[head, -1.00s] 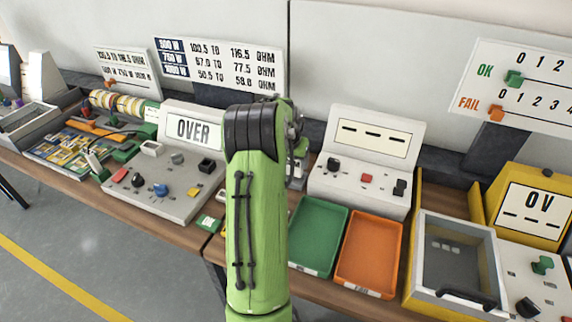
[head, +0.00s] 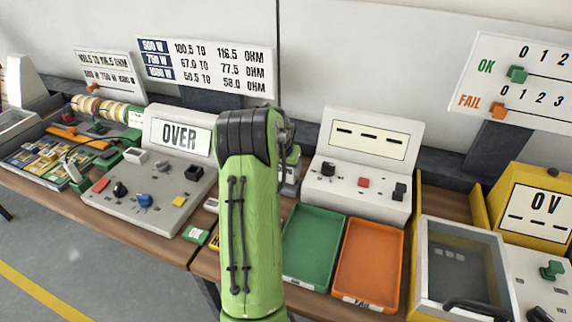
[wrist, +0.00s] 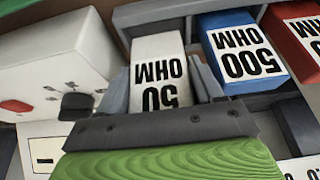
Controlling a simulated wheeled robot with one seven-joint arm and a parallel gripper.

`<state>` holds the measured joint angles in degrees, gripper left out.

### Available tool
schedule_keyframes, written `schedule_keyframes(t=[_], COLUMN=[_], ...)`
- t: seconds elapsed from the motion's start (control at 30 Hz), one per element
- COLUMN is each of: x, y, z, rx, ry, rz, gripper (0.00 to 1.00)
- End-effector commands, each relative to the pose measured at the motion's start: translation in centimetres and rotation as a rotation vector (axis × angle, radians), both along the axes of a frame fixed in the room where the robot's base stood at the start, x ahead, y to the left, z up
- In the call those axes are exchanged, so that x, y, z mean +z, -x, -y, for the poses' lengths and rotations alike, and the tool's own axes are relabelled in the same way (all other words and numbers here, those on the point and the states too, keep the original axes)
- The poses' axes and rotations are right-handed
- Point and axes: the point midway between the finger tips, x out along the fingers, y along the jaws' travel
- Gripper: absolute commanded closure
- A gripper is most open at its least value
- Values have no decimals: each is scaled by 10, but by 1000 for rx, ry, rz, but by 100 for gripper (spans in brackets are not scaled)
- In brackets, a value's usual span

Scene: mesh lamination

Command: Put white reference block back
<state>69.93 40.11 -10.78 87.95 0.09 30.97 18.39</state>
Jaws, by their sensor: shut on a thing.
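In the wrist view, the white reference block (wrist: 157,48), marked 50 OHM upside down, sits between the two fingers of my gripper (wrist: 160,82). The gripper is shut on it. The block's far end is close to a grey rack (wrist: 180,13), left of a blue 500 OHM block (wrist: 242,50). I cannot tell whether the white block touches the rack or hangs above it. In the head view, my green arm hides the gripper and the block.
A red block (wrist: 298,35) stands right of the blue one. A white console (wrist: 55,55) is close on the left. In the head view, a green tray (head: 313,248) and an orange tray (head: 368,262) lie right of my arm. The OVER meter (head: 180,137) stands left.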

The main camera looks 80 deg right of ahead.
Motion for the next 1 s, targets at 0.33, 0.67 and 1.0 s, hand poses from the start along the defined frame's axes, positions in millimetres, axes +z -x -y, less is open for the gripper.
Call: schedule_keyframes(t=[0.33,0.67,1.0], x=[-18,-17,-5], y=[0,0,-1], z=[0,0,-5], rx=[0,0,1], ry=[2,1,1], rz=[1,1,0], gripper=[78,4,4])
